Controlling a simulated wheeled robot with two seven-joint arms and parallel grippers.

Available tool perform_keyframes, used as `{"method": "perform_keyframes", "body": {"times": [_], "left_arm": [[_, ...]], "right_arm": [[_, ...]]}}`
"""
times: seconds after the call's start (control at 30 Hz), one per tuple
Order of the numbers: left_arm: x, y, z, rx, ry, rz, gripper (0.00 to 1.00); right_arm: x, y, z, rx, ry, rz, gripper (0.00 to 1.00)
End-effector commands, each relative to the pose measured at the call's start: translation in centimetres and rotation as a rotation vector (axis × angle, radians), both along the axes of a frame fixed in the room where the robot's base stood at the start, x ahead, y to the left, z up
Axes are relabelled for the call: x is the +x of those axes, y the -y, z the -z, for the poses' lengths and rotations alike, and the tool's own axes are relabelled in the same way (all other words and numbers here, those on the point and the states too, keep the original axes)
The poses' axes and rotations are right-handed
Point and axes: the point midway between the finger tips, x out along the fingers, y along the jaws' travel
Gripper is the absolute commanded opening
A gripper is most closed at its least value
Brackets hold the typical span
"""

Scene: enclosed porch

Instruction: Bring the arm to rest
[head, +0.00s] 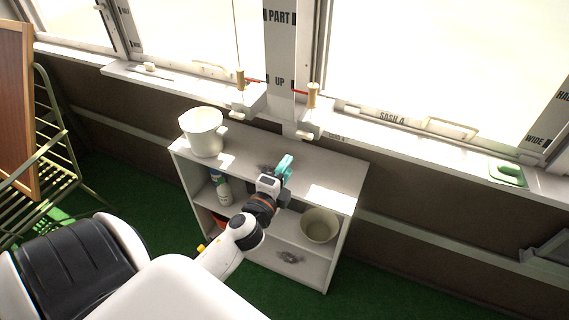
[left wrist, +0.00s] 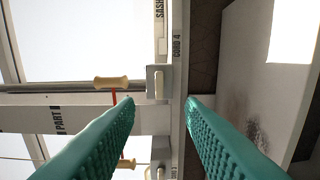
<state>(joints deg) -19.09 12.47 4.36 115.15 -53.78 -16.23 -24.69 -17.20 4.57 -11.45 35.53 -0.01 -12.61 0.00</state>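My left arm (head: 232,240) reaches from the lower left over the front of the white shelf unit (head: 335,175). Its left gripper (head: 285,168), with teal fingers, is above the unit's top, right of the white pitcher (head: 203,132). In the left wrist view the gripper (left wrist: 160,100) has its two ribbed teal fingers spread apart, with nothing between them. Beyond the fingertips are the window sill and a small block with a wooden-handled peg (left wrist: 112,83). My right gripper is in neither view.
A beige bowl (head: 319,225) and a white bottle (head: 221,188) stand on the shelves below. Brass-coloured pegs (head: 312,95) stand on sill blocks at the window. A green folding chair (head: 50,150) is at the left. Green floor (head: 400,285) is open at the right.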

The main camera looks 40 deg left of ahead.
Motion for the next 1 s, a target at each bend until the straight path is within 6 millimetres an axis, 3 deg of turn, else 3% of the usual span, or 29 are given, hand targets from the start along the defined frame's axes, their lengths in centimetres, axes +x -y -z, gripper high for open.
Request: {"method": "perform_keyframes", "body": {"times": [0.53,0.63,0.77,0.87,1.0], "left_arm": [[-0.1,0.0,0.0,0.0,-0.001,0.0,0.35],[0.0,0.0,1.0,-0.021,-0.018,0.001,0.35],[-0.2,0.3,5.8,-0.115,-0.1,-0.002,0.35],[-0.9,0.8,11.7,-0.236,-0.201,-0.012,0.35],[-3.3,1.9,20.5,-0.424,-0.355,-0.053,0.35]], "right_arm": [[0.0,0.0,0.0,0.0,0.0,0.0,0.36],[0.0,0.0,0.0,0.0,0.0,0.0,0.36],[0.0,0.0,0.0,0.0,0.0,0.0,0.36],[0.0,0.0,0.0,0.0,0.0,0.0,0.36],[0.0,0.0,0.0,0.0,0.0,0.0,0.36]]}}
